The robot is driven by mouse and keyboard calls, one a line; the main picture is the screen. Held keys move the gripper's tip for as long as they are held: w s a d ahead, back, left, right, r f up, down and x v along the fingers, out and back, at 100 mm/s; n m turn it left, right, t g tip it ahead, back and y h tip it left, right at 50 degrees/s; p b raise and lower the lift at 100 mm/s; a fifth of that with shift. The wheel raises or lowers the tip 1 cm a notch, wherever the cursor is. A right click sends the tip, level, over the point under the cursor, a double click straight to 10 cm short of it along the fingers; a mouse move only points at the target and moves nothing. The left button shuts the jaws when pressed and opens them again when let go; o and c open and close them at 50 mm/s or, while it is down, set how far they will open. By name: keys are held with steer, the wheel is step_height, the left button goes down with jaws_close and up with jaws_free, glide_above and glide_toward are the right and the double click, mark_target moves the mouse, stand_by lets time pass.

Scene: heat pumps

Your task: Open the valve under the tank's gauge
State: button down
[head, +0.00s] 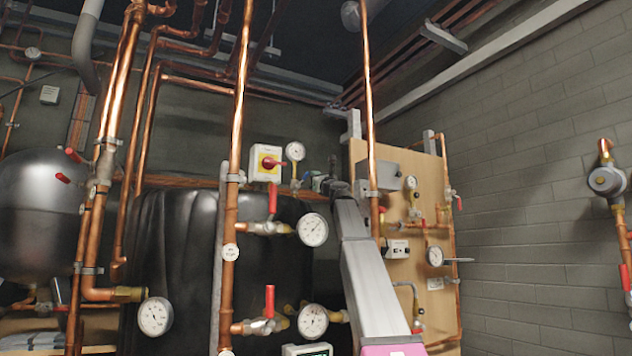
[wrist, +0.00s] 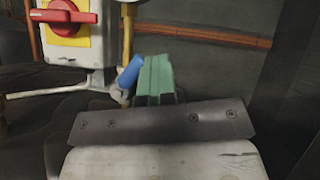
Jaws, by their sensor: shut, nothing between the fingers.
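A small round gauge (head: 296,151) stands above the black tank (head: 178,245) on a thin stem. A small valve (head: 296,184) sits on that stem below the gauge. In the wrist view the valve body (wrist: 120,94) is grey, with a blue lever (wrist: 129,73) slanting up to the right. The gauge is outside the wrist view. My gripper (head: 317,182) reaches up to just right of the valve. In the wrist view its green fingers (wrist: 154,72) are shut and empty, close beside the lever's right side. I cannot tell whether they touch it.
A vertical copper pipe (head: 369,100) stands near my arm. Lower red-handled valves (head: 270,302) and gauges (head: 313,229) flank the arm's left side.

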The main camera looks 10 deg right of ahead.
steer(key=shift+s+a+r+n+g+y, duration=0.3)
steer(key=shift+a+r+n+y, duration=0.2)
steer(key=shift+a+n, duration=0.2)
steer(key=shift+s+a+r+n+g+y, duration=0.15)
steer(key=shift+a+r+n+g+y, duration=0.25)
steer(key=shift+a+r+n, duration=0.25)
steer(key=s+a+r, duration=0.6)
steer(key=a+r, duration=0.3)
steer(key=r, duration=0.2)
steer(key=shift+s+a, duration=0.15)
steer(key=shift+a, duration=0.2)
stand_by(0.6)
